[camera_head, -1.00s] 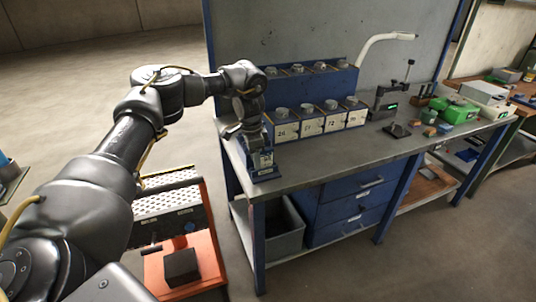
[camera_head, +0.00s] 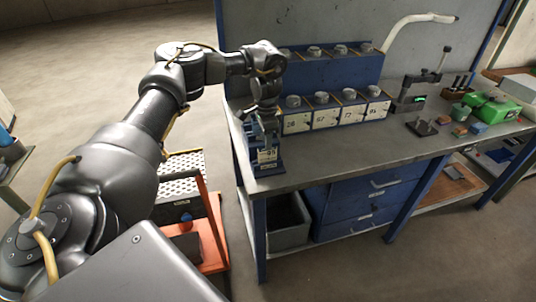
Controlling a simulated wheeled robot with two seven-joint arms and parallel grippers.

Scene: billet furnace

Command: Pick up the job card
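A small white card with dark print, apparently the job card (camera_head: 267,155), stands upright in a small blue holder (camera_head: 266,170) at the left front corner of the workbench (camera_head: 330,165). My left gripper (camera_head: 266,137) points down right at the top of the card and holder. Its fingers are small and dark here, and I cannot make out whether they are apart or closed on the card. The card's lower part is in or against the holder. My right gripper is not in view.
Blue numbered bins (camera_head: 325,118) with round-topped pieces stand behind the card. A dark gauge stand (camera_head: 412,95) and a green case (camera_head: 492,108) are farther right. The bench front is clear. An orange cart (camera_head: 215,225) stands on the floor left of the bench.

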